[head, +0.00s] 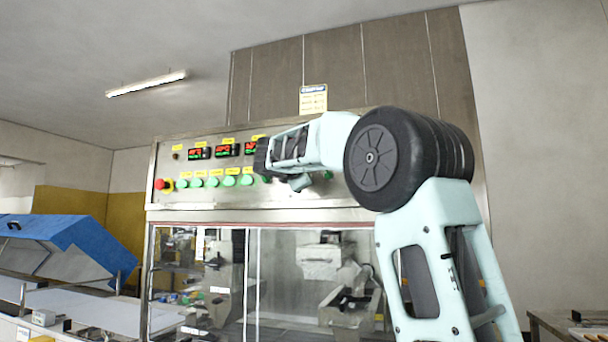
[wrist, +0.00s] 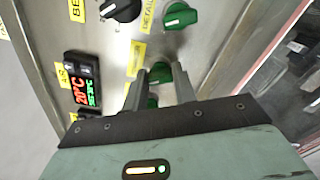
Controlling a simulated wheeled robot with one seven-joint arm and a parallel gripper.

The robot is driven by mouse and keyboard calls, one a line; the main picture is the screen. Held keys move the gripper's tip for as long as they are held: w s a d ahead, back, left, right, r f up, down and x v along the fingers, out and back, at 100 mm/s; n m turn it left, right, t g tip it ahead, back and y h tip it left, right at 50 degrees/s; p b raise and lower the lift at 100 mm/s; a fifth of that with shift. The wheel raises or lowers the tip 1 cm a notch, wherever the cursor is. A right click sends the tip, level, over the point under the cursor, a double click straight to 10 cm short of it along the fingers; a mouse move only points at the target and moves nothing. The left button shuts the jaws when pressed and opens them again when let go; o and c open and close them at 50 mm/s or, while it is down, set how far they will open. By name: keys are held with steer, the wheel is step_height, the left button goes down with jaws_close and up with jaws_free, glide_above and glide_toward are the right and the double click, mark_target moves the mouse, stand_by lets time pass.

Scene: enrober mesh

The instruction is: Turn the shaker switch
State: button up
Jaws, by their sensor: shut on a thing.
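The control panel carries a row of round green switches, each with a yellow label. In the wrist view the two fingers of my gripper (wrist: 161,76) reach to the panel and are shut on one green switch (wrist: 159,69). The yellow label (wrist: 137,58) beside it is too blurred to read surely. Another green patch shows lower between the fingers. In the head view my gripper (head: 264,160) is at the panel's right half, seen from behind, and my arm hides the held switch.
A neighbouring green switch (wrist: 180,16) and a black knob (wrist: 121,9) sit close by. Red digital displays (head: 228,149) are above the row. A red emergency stop button (head: 160,184) is at the panel's left end. Glass doors (head: 290,275) lie below, and a blue cover (head: 75,245) stands left.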

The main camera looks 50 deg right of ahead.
steer(key=shift+f+n, duration=0.1)
steer(key=shift+n, duration=0.2)
steer(key=o, duration=1)
steer(key=shift+a, duration=0.1)
steer(key=b+v, duration=0.4)
steer(key=v, duration=1.3)
steer(key=shift+a, duration=0.15)
